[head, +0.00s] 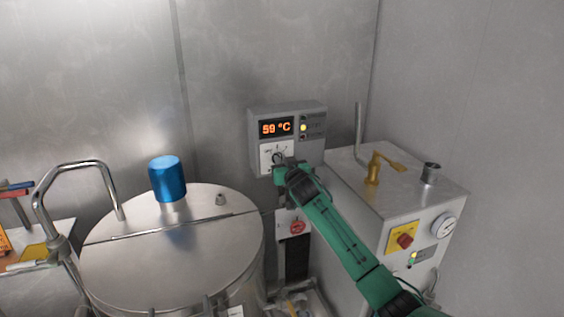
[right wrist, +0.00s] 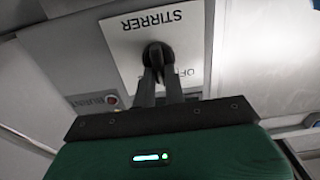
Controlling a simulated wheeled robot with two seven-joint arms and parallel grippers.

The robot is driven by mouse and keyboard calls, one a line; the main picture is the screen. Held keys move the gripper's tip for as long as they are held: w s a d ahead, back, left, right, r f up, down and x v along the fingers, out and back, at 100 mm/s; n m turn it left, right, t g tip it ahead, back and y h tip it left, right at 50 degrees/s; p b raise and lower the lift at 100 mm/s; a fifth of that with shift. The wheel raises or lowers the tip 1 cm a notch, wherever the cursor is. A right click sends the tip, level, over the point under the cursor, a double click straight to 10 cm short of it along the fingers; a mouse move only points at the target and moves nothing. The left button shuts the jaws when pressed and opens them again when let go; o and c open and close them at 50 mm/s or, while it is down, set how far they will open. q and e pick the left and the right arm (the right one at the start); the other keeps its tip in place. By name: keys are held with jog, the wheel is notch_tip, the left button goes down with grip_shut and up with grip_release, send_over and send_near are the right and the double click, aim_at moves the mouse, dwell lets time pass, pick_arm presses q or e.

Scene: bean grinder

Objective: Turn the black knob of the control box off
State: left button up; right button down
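The control box (head: 313,149) is a grey box on the back wall, with an orange "59 °C" display and small lamps, one glowing yellow. Its white plate carries the black knob (head: 277,157), partly hidden by my right gripper (head: 279,166) in the head view. In the right wrist view the black knob (right wrist: 157,54) sits on the plate marked "STIRRER", beside partly covered "OFF" lettering. The right gripper's two dark fingers (right wrist: 159,76) are close together at the knob, one on each side, and look shut on it. My left gripper is not in view.
A steel drum (head: 190,262) with a blue cap (head: 167,178) stands left of the box. A steel cabinet (head: 360,205) with a brass lever (head: 375,168), red switch (head: 405,240) and gauge (head: 444,226) stands right. A red emergency-type button (head: 297,227) is below the box.

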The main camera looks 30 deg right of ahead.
jog(key=shift+n, duration=0.4)
jog(key=n, duration=0.8)
jog(key=shift+w+a+f+p, duration=0.1)
jog(key=shift+a+f+p, duration=0.1)
jog(key=shift+a+p, duration=0.15)
dwell(0.4)
jog(key=c, duration=1.5)
grip_release()
jog(key=shift+n, duration=0.3)
jog(key=shift+o, duration=0.2)
